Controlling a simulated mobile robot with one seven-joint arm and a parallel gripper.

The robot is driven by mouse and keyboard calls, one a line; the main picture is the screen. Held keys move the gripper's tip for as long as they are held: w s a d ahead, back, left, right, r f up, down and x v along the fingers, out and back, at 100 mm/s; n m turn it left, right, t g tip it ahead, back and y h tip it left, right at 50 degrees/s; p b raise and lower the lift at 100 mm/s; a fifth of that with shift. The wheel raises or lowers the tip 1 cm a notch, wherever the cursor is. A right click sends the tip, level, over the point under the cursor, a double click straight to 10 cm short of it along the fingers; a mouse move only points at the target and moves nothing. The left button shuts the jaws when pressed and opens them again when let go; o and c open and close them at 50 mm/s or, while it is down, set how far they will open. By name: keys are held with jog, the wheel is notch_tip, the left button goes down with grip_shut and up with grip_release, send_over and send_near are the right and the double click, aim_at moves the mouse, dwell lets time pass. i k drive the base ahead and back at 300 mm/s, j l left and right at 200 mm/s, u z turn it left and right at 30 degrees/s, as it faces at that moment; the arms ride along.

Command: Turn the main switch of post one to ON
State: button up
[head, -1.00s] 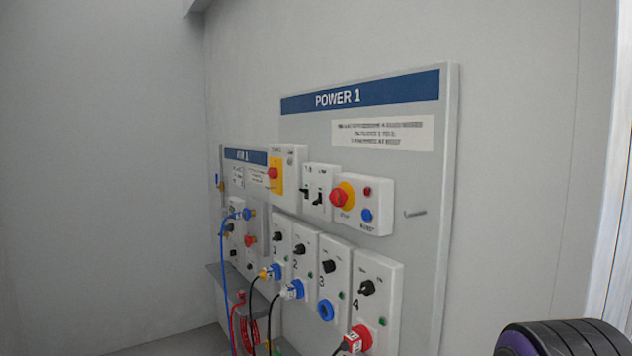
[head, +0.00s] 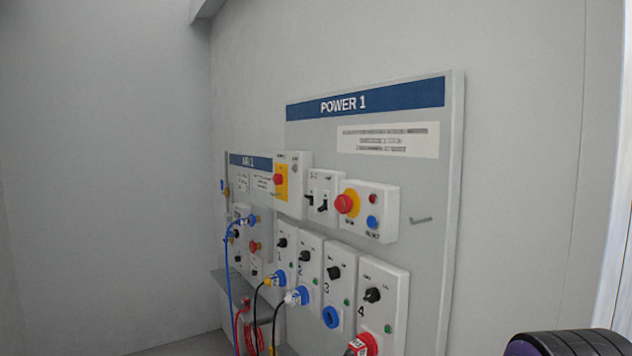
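The POWER 1 board (head: 436,215) is a grey panel with a blue header on the wall. At its upper left is a white box with a yellow plate and a red rotary knob (head: 279,180), which looks like the main switch; its exact setting is too small to read. My gripper is not in view; a dark ribbed part of my own body shows at the lower right corner.
Right of the knob are a breaker box (head: 324,178) and a box with a red emergency button (head: 346,204). Below are several numbered socket units, some with plugs and hanging cables. The AIR 1 board (head: 249,161) stands left.

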aim_at(278, 179)
jog(key=i+j, duration=0.15)
jog(key=j, duration=0.2)
jog(key=i+j, duration=0.15)
jog(key=j, duration=0.2)
jog(key=i+j, duration=0.15)
jog(key=j, duration=0.2)
jog(key=i+j, duration=0.15)
jog(key=j, duration=0.2)
jog(key=i+j, duration=0.15)
jog(key=j, duration=0.2)
jog(key=i+j, duration=0.15)
jog(key=j, duration=0.15)
